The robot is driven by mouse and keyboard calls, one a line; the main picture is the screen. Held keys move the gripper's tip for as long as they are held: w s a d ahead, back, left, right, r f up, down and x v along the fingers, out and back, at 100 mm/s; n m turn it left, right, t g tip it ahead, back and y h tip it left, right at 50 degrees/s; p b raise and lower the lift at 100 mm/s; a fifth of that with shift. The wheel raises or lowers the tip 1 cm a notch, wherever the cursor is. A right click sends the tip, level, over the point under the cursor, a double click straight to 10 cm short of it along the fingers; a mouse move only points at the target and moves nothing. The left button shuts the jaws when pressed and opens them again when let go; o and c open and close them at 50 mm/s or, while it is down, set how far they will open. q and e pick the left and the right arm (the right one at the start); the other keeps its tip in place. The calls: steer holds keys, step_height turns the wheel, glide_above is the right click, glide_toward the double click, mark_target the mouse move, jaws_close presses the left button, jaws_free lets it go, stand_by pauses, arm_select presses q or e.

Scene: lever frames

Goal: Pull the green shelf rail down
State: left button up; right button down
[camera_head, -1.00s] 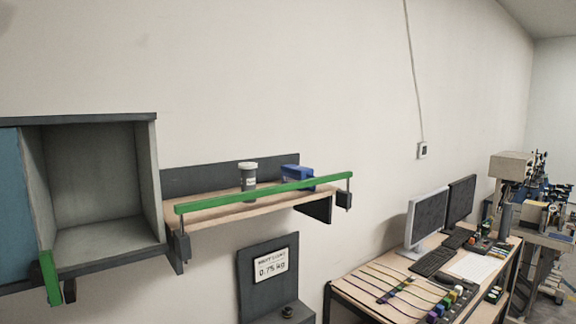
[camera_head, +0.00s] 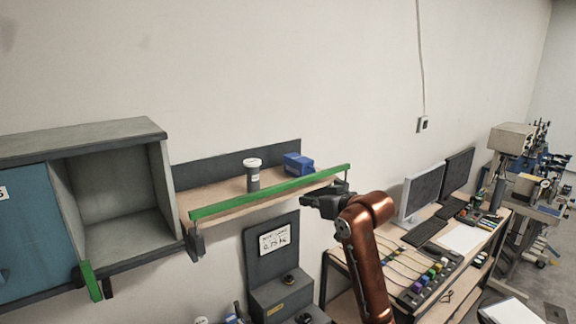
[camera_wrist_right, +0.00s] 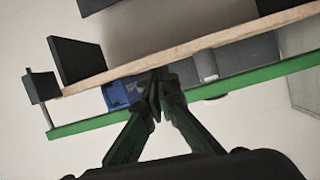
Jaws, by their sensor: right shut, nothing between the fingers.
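The green shelf rail (camera_head: 262,195) is a long bar along the front of a wooden wall shelf (camera_head: 228,189), held up at its ends. My right gripper (camera_head: 308,201) is just below the rail's right half in the head view, shut and empty. In the right wrist view its fingertips (camera_wrist_right: 156,82) cross in front of the shelf's edge, and the rail (camera_wrist_right: 250,83) runs behind the fingers. I cannot tell whether they touch the rail. My left gripper is not in view.
An open grey cabinet (camera_head: 120,205) is on the left. A sign stand (camera_head: 272,262) is below, and a desk with monitors (camera_head: 421,190) stands to the right.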

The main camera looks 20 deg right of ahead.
arm_select(q)
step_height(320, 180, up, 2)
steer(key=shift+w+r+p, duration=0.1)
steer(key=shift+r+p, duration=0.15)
steer(key=shift+p, duration=0.5)
arm_select(e)
steer(key=s+a+r+n, duration=0.1)
steer(key=s+r, duration=0.5)
steer(key=r, duration=0.7)
steer(key=shift+a+t+y, duration=0.4)
steer(key=shift+a, duration=0.05)
steer(key=p, duration=0.5)
glide_above(284, 187)
step_height(284, 187, down, 2)
arm_select(q)
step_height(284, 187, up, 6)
steer(key=p, duration=0.1)
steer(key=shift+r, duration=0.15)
arm_select(e)
steer(key=f, duration=0.3)
steer(key=d+f, duration=0.1)
steer(key=shift+s+f, duration=0.25)
steer(key=shift+s, duration=0.05)
